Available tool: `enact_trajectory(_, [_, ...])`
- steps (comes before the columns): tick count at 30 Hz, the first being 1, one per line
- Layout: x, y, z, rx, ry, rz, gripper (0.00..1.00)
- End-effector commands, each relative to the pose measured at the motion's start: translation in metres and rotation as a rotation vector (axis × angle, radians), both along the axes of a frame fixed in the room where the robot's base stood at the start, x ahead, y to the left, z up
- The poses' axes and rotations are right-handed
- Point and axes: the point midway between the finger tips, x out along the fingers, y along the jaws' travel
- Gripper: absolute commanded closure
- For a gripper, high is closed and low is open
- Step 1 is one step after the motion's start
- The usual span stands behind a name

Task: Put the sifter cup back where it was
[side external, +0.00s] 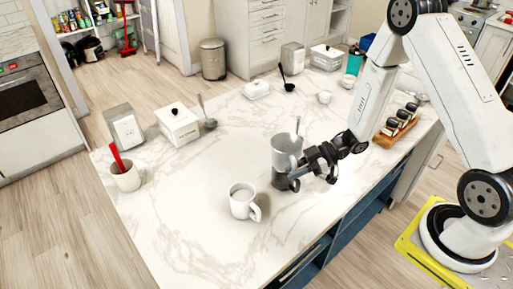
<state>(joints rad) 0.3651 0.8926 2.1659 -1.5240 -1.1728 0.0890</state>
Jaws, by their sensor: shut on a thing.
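The grey, metallic-looking sifter cup (285,150) is upright over the marble counter, right of its middle. My gripper (305,172) comes in from the right and is shut on it at its right side. The fingertips partly overlap the cup, so the exact grip is hard to see. A dark grey piece (279,180) shows directly under the cup; I cannot tell whether it is the cup's lower part or a separate thing. A thin spoon-like handle (297,126) rises at the cup's back rim.
A white mug (243,201) stands close by at front left. A white cup with a red utensil (125,176), a napkin holder (124,130) and a white lidded box (177,125) stand at left. A wooden rack of jars (397,130) is at right. The counter's left middle is clear.

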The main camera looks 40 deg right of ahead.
Motion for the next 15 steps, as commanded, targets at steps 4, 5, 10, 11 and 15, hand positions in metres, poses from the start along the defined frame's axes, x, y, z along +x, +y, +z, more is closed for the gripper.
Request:
enact_trajectory(4, [0.0000,0.0001,-0.0022,0.001,0.000,0.000,1.00])
enact_trajectory(5, [-0.0001,0.0000,-0.0029,0.001,0.000,0.000,1.00])
enact_trajectory(10, [-0.0002,0.0001,-0.0035,0.000,0.001,0.000,0.43])
enact_trajectory(11, [-0.0001,0.0000,-0.0035,0.000,0.001,0.000,0.43])
enact_trajectory(15, [-0.0001,0.0001,-0.0034,0.000,0.001,0.000,0.43])
